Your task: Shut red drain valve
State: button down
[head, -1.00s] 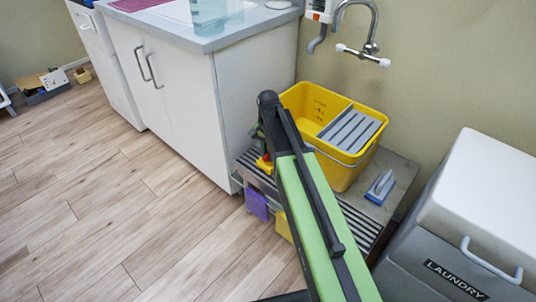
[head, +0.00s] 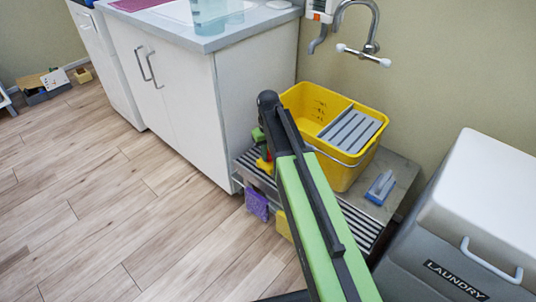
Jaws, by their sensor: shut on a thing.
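The red drain valve (head: 266,153) shows only as a small reddish patch low on the near left side of the yellow mop bucket (head: 345,176). A small yellow part (head: 264,166) sits just below it. My arm passes in front, so the valve's handle angle cannot be read. My gripper (head: 261,144) is at the valve, mostly hidden behind the arm's dark end joint. It is shut on the valve, though the fingertips themselves are hard to make out.
The bucket stands on a low slatted bench (head: 398,172) with a blue brush (head: 380,187). A purple sponge (head: 257,204) hangs at the bench front. A white cabinet (head: 190,90) is left, a laundry bin (head: 470,225) right.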

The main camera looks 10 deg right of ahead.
jog(key=n, duration=0.6)
jog(key=shift+n, duration=0.4)
dwell(0.3)
jog(key=c, duration=1.3)
grip_release()
notch_tip(320, 180, up, 17)
jog(key=p, duration=1.7)
jog(key=shift+r, duration=0.15)
